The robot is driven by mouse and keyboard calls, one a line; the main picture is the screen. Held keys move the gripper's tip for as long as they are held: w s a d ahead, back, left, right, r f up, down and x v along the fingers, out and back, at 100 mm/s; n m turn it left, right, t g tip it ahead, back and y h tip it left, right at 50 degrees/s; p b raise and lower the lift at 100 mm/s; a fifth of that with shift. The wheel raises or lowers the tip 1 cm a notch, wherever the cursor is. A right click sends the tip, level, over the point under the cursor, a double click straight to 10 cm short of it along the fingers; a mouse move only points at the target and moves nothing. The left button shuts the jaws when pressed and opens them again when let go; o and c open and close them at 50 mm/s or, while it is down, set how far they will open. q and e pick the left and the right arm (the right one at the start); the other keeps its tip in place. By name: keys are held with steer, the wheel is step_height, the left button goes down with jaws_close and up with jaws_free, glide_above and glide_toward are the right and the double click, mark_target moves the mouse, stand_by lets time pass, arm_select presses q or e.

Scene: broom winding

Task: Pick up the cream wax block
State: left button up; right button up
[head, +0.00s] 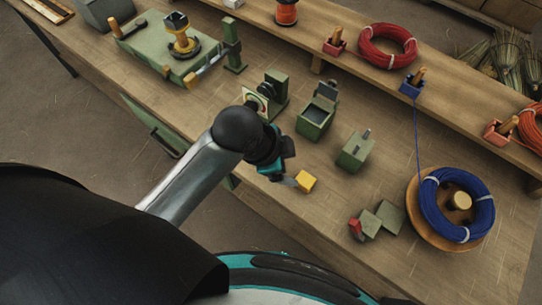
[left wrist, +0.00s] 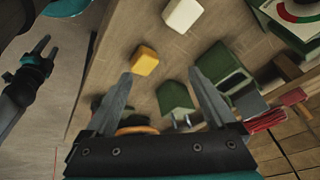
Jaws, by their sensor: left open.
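A cream block (left wrist: 182,15) lies on the wooden bench in the left wrist view, near the top edge. In the head view I cannot make it out; my left arm may cover it. A yellow-orange block (left wrist: 145,60) lies closer, just beyond my left gripper (left wrist: 160,74), whose two fingers are apart with nothing between them. In the head view the yellow block (head: 306,181) sits right beside the fingertips of the left gripper (head: 289,181). A dark gripper, likely my right one (left wrist: 38,62), shows at the left of the wrist view; its jaw state is unclear.
A green open box (head: 315,117), a green slotted block (head: 354,152) and green blocks with a red end (head: 388,215) stand nearby. A blue coil (head: 437,213) lies on a round wooden disc (head: 412,200). A raised shelf with coils runs along the back.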

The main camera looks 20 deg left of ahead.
arm_select(q)
step_height(320, 180, up, 6)
steer(key=w+d+m+g+y, duration=0.1)
steer(key=w+m+g, duration=0.2)
steer(key=m, duration=1.6)
steer(key=a+r+m+y, duration=0.2)
steer(key=a+m+y, duration=0.1)
steer(key=a+m, duration=0.3)
steer(key=shift+m+g, duration=0.3)
steer(key=shift+m, duration=0.2)
steer(key=f, duration=0.3)
steer(key=f+b, duration=0.1)
steer(key=f, duration=0.2)
steer(key=f+b, duration=0.1)
steer(key=f, duration=0.1)
steer(key=shift+w+d+f, duration=0.2)
steer(key=shift+d+f, duration=0.2)
steer(key=shift+w+a+f+b, duration=0.15)
steer(key=shift+f+b, duration=0.2)
steer(key=shift+f, duration=1.05)
steer(key=shift+a+f+b, duration=0.15)
steer(key=shift+f+b, duration=0.15)
steer(key=shift+f, duration=1.1)
steer(key=shift+c, duration=0.3)
jaws_close()
